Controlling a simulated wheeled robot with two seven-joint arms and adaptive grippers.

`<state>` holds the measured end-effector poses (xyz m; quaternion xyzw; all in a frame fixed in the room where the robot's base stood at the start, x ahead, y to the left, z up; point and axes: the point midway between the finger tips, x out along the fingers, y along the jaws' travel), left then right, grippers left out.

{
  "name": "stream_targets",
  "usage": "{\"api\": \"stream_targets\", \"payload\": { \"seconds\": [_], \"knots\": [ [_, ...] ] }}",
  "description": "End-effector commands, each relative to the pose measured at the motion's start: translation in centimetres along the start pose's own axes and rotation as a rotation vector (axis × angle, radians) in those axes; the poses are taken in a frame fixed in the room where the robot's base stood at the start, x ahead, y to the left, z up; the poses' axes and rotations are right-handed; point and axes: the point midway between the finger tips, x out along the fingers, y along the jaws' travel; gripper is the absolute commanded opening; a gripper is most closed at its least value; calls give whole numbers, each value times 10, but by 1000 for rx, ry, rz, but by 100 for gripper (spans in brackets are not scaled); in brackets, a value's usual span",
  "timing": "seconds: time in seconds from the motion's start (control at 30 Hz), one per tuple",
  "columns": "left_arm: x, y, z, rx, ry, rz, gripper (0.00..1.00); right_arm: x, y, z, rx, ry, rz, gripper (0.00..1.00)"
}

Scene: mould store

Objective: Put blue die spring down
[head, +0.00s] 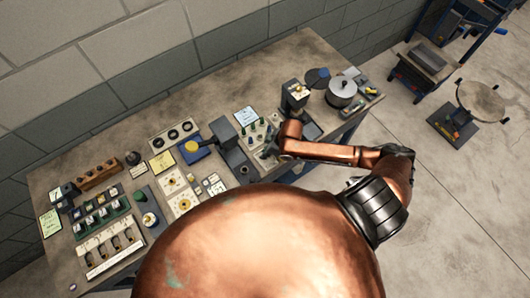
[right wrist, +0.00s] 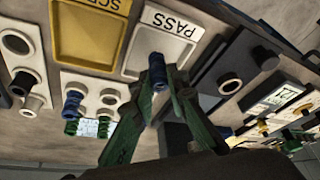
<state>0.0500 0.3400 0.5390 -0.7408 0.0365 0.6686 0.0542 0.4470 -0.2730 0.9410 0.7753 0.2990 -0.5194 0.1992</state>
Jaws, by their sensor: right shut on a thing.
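My right gripper (right wrist: 160,88) is shut on a blue die spring (right wrist: 157,70), which shows between its green fingertips in the right wrist view. The spring overlaps the edge of the white tray marked PASS (right wrist: 160,38); I cannot tell whether it touches the tray. A yellow tray (right wrist: 88,36), its lettering partly cut off, is beside the PASS tray. In the head view my right gripper (head: 268,153) is over the bench, small and partly hidden by its arm; the held spring cannot be made out there. My left gripper is not in view.
Other blue springs (right wrist: 73,102) and green springs (right wrist: 72,127) stand by a white holder in the right wrist view. A dark block with a round socket (right wrist: 229,84) is close to the gripper. The bench (head: 225,85) is crowded along its front; its back strip is clearer.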

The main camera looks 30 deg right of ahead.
Motion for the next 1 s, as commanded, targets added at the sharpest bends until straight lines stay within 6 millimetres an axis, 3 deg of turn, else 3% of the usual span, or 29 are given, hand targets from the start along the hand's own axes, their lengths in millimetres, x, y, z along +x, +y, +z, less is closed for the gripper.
{"api": "stream_targets", "payload": {
  "seconds": [0.43,0.47,0.67,1.0],
  "knots": [
    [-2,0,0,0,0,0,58,8,0,3,0,1,1,0],
    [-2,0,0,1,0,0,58,8,0,3,0,1,1,16],
    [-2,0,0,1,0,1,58,8,0,3,0,1,1,30],
    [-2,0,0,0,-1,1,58,6,1,2,-1,1,2,31]
  ]
}}
